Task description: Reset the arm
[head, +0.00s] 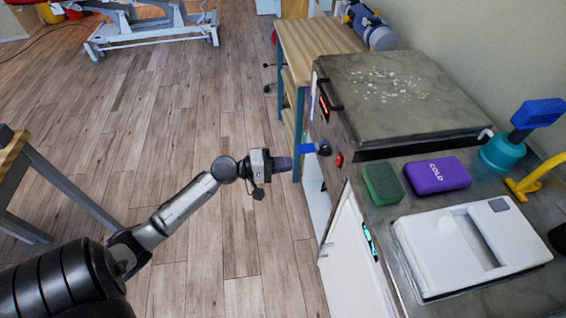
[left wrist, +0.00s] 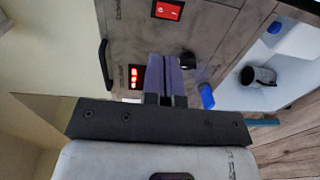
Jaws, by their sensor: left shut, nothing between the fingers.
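My left arm reaches in from the lower left in the head view. Its gripper (head: 282,163) has purple fingers and points right, in front of the heated cabinet's front face. In the left wrist view the two purple fingers (left wrist: 165,78) are together with nothing between them. They point toward the cabinet front, which bears a red switch (left wrist: 168,10), a black knob (left wrist: 188,60), a red lit display (left wrist: 133,77) and a blue tab (left wrist: 207,97). I cannot tell the exact gap between fingertips and panel. My right gripper is in neither view.
The cabinet's grey lid (head: 400,120) is closed. On the counter are a green sponge (head: 382,184), a purple COLD pack (head: 437,175), a white tray-like unit (head: 470,245) and a teal-and-blue bottle (head: 503,153). A table (head: 15,160) stands at left. The wooden floor between is clear.

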